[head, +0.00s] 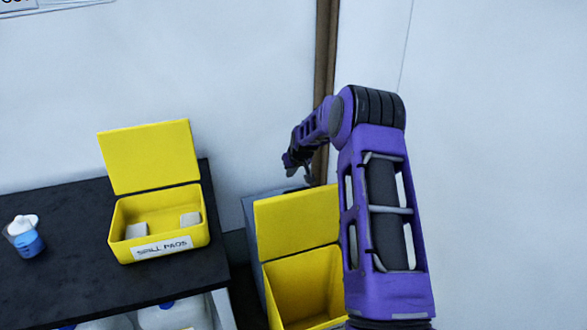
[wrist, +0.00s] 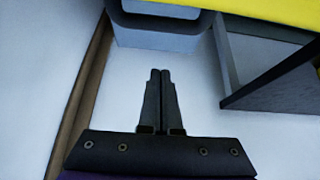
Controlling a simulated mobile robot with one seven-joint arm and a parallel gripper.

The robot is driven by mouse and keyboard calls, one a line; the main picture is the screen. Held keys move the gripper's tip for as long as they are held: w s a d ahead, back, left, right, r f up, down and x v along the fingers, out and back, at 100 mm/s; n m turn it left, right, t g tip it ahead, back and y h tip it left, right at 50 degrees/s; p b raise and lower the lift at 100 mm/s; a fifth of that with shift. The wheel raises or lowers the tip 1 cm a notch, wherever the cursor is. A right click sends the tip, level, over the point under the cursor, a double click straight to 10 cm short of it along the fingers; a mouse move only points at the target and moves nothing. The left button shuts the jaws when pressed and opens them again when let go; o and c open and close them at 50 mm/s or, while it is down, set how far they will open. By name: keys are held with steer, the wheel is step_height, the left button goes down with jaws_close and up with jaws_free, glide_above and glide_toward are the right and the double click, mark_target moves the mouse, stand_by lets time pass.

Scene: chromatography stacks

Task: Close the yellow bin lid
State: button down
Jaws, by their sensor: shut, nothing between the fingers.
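The yellow bin (head: 303,280) stands low to the right of the black bench in the head view, its mouth open. Its yellow lid (head: 297,224) is raised upright at the back edge. My purple arm covers the bin's right side. My gripper (head: 307,177) is above and behind the top edge of the raised lid, apart from it as far as I can tell. In the wrist view my gripper (wrist: 160,75) shows two dark fingers together with nothing between them. A yellow surface (wrist: 245,8) crosses the top right there; I cannot tell which yellow part it is.
A second yellow box (head: 160,240) labelled "SPILL PADS" stands lid-up on the black bench (head: 60,280), with a blue-and-white container (head: 26,238) at its left. A grey box (head: 250,228) is beside the bin. A brown strip (head: 326,60) runs down the wall.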

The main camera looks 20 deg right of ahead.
steer(key=shift+s+f, duration=1.2)
steer(key=shift+s, duration=0.25)
steer(key=shift+s+d, duration=0.1)
steer(key=shift+s, duration=0.1)
